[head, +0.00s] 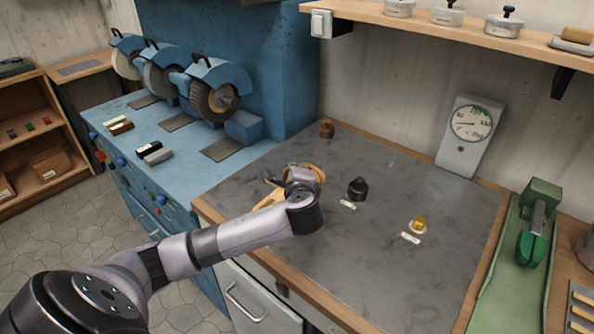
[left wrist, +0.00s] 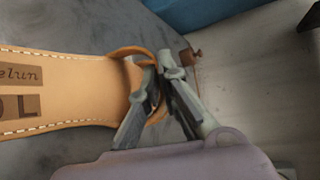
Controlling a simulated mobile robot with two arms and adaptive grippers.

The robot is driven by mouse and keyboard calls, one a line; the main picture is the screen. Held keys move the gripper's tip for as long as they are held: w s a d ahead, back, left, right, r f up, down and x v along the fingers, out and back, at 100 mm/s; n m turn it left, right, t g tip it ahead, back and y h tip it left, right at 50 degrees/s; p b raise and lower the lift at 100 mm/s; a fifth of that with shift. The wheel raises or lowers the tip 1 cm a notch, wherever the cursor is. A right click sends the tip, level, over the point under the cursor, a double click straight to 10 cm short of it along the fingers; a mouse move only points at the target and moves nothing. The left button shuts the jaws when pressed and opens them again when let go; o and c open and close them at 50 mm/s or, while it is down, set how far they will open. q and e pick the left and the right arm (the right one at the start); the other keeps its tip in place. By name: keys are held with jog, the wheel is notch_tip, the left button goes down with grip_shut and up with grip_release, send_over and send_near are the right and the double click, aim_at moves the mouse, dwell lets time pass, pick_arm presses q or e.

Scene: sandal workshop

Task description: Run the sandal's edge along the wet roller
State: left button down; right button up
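A tan sandal (left wrist: 70,95) with white stitching along its edge and dark stamped letters fills the left of the left wrist view. In the head view it is mostly hidden behind my left arm; a tan part (head: 270,199) shows beside the wrist. My left gripper (left wrist: 162,68) has its fingertips close together on the sandal's strap, at the toe or heel end; I cannot tell which. A small yellow piece (head: 419,221) on a pale base, perhaps the roller, stands on the grey bench top, right of the gripper and apart from it. Wetness cannot be seen. My right gripper is out of view.
The grey bench top (head: 290,235) is mostly clear. A dial gauge (head: 469,130) is behind, a green device (head: 537,225) at right, and blue grinding machines (head: 215,90) at left.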

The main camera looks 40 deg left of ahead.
pick_arm(q)
jog(key=shift+w+d, duration=0.15)
jog(key=shift+w, duration=0.05)
dwell(0.5)
jog(key=shift+w+d+f+b, duration=0.1)
jog(key=shift+w+d+b, duration=0.2)
jog(key=shift+w+d, duration=0.25)
jog(key=shift+a, duration=0.15)
dwell(1.1)
jog(key=shift+w, duration=0.2)
jog(key=shift+w+d+r+t, duration=0.3)
jog(key=shift+w+d, duration=0.05)
jog(key=shift+d, duration=0.1)
jog(key=shift+d, duration=0.1)
dwell(0.4)
